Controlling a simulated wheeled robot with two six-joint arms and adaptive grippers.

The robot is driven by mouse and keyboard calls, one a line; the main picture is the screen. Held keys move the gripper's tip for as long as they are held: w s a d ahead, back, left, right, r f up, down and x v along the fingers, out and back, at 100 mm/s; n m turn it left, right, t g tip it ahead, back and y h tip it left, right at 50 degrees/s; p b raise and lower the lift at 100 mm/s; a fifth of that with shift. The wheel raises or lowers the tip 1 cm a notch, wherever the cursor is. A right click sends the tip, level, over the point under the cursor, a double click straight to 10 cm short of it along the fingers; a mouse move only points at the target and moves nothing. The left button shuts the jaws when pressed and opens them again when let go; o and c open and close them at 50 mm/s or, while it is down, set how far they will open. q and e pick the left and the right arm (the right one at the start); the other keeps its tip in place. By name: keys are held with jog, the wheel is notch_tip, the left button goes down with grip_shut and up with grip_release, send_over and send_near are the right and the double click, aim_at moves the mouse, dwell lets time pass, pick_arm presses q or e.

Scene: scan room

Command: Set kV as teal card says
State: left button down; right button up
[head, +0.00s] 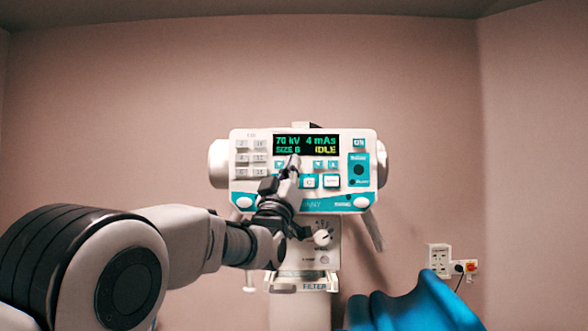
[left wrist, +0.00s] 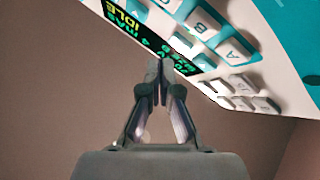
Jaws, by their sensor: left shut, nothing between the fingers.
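The X-ray control panel (head: 348,192) is white and teal and faces me in the middle of the head view. Its display (head: 306,145) reads 70 kV, 4 mAs, SIZE B, IDLE. Small arrow buttons (head: 318,165) sit below the display. My left gripper (head: 293,163) is shut and empty, with its tips at the panel just under the display, hiding some buttons there. In the left wrist view the shut fingertips (left wrist: 160,66) are close to the display's kV end; I cannot tell if they touch. No teal card can be made out. My right gripper is not in view.
Below the panel are a dial knob (head: 322,237) and a tray marked FILTER (head: 302,285). A blue draped shape (head: 415,306) stands at the lower right. A wall socket (head: 438,258) is behind it. The wall around the panel is bare.

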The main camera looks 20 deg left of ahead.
pick_arm(q)
jog(key=s+b, duration=0.1)
jog(key=s, duration=0.1)
jog(key=s+d+b, duration=0.1)
jog(key=s+b, duration=0.1)
jog(key=shift+s+d, duration=0.15)
jog(key=shift+s, duration=0.05)
dwell(1.7)
